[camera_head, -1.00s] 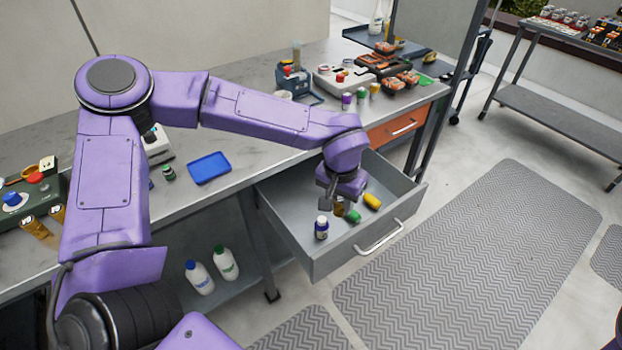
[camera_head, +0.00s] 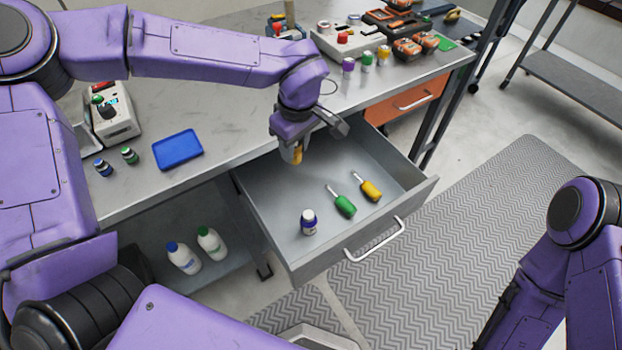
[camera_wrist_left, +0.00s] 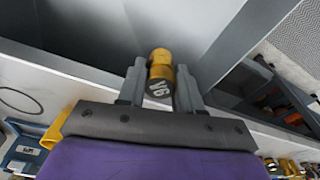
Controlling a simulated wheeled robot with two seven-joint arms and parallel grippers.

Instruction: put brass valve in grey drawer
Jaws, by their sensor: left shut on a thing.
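My left gripper (camera_head: 297,154) is shut on the brass valve (camera_head: 298,156). In the left wrist view the valve (camera_wrist_left: 160,70) sits between the two fingers (camera_wrist_left: 160,88), its dark marked end facing the camera. The grey drawer (camera_head: 316,262) is pulled open under the worktop. The gripper and valve appear over the back left part of the drawer; their height above its floor is hard to tell. My right arm shows at the right edge, but its gripper is out of frame.
The drawer's back part looks clear. A blue tray (camera_head: 178,150) lies on the worktop (camera_head: 220,110). An orange drawer (camera_head: 405,101) is shut.

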